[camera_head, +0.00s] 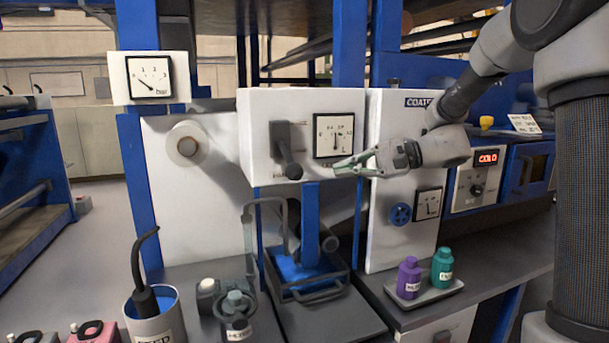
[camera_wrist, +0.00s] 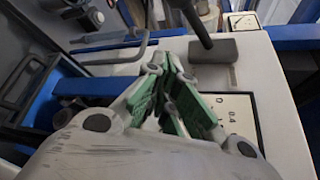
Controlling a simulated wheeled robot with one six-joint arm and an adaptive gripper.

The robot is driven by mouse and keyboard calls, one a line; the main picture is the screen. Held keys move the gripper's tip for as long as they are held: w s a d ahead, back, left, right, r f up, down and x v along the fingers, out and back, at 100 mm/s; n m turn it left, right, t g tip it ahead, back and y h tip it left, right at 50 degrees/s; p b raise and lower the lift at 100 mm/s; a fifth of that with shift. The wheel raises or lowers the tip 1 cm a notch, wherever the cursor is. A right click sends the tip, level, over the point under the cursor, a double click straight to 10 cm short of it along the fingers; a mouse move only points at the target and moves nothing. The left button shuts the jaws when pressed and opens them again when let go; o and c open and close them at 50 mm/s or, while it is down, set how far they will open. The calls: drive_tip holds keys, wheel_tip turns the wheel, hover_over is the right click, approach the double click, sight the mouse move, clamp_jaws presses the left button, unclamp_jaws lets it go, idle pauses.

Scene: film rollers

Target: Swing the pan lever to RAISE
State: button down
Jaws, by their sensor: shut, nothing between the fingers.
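The dark pan lever (camera_head: 288,160) hangs from a dark mount on the front of a white box (camera_head: 258,120), with its round knob low and toward the camera. Small lettering under it is too small to read. In the wrist view the lever (camera_wrist: 196,22) shows as a dark rod beside its dark mount, at the top. My gripper (camera_head: 343,167) is right of the lever, in front of the gauge's lower edge, apart from the knob. Its green-padded fingers (camera_wrist: 172,98) are shut and empty in the wrist view.
A square gauge (camera_head: 334,135) sits on the box right of the lever. Below stands a pan with blue liquid (camera_head: 300,268) and a black frame. Purple (camera_head: 409,278) and teal (camera_head: 442,267) bottles stand on a tray at right. A bucket (camera_head: 155,318) stands at lower left.

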drive_tip(key=x, duration=1)
drive_tip(key=shift+s+d+r, duration=0.1)
drive_tip(key=shift+s+r, duration=0.2)
drive_tip(key=shift+s, duration=0.3)
drive_tip(key=shift+s+r, duration=0.3)
drive_tip(key=shift+s, duration=0.3)
drive_tip(key=shift+s+d+r, duration=0.1)
drive_tip(key=shift+s+r, duration=0.15)
drive_tip(key=shift+s, duration=0.35)
drive_tip(key=shift+s+r+m, duration=0.3)
drive_tip(key=shift+r+m, duration=0.1)
wheel_tip(320, 180, up, 8)
drive_tip(key=m+g+h, duration=0.3)
drive_tip(key=m+g, duration=0.1)
drive_tip(key=m, duration=0.1)
hover_over(290, 160)
drive_tip(key=d, duration=0.4)
drive_tip(key=shift+s, duration=0.2)
drive_tip(key=shift+r, duration=0.1)
